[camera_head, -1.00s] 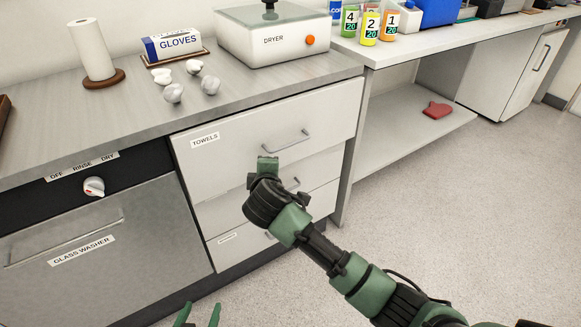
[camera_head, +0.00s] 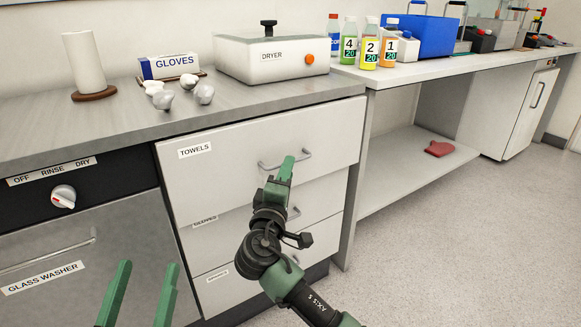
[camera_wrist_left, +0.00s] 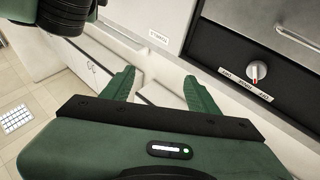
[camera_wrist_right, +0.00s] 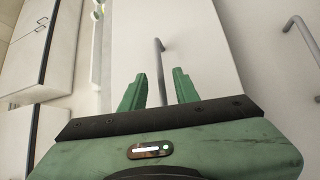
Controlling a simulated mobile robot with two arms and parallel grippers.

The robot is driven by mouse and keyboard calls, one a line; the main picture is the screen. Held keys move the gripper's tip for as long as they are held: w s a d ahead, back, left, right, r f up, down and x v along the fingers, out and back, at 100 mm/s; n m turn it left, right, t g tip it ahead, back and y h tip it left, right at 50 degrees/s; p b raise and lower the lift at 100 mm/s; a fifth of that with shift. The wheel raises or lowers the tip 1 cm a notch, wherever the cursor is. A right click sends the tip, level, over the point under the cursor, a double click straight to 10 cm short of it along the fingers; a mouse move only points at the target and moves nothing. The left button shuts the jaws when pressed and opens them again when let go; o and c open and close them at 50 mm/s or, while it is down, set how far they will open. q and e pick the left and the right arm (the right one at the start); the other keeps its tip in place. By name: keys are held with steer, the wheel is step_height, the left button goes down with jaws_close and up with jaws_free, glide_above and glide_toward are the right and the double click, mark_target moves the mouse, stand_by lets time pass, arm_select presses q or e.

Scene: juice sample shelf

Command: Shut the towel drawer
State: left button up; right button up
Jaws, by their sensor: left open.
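The towel drawer (camera_head: 240,165) is the white top drawer under the counter, labelled TOWELS. Its front stands out past the fronts below, so it is partly open. Its metal bar handle (camera_head: 270,166) also shows in the right wrist view (camera_wrist_right: 158,50). My right gripper (camera_head: 287,168) is at the handle in front of the drawer. In the right wrist view its fingers are apart, with the bar between them in the picture; contact is not clear. My left gripper (camera_head: 145,280) is open and empty, low in front of the glass washer.
The glass washer (camera_head: 120,245) is left of the drawers. The gloves drawer (camera_head: 225,235) and another are below. The counter (camera_head: 100,125) carries a dryer (camera_head: 270,58), a gloves box (camera_head: 168,67) and a paper roll (camera_head: 86,62). Open floor (camera_head: 450,240) lies right.

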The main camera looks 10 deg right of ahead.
arm_select(q)
steer(key=shift+s+r+t+h+b, duration=0.1)
steer(key=shift+s+r+t, duration=0.25)
steer(key=shift+r, duration=0.2)
steer(key=shift+s+r+t+h+b, duration=0.1)
steer(key=shift+s+r+t, duration=0.1)
steer(key=shift+r+t, duration=0.3)
steer(key=shift+s+r+t+h+b, duration=0.1)
steer(key=shift+s+r+t, duration=0.2)
steer(key=shift+r, duration=0.3)
arm_select(e)
steer(key=shift+x, duration=2)
steer(key=shift+f, duration=0.1)
jaws_close()
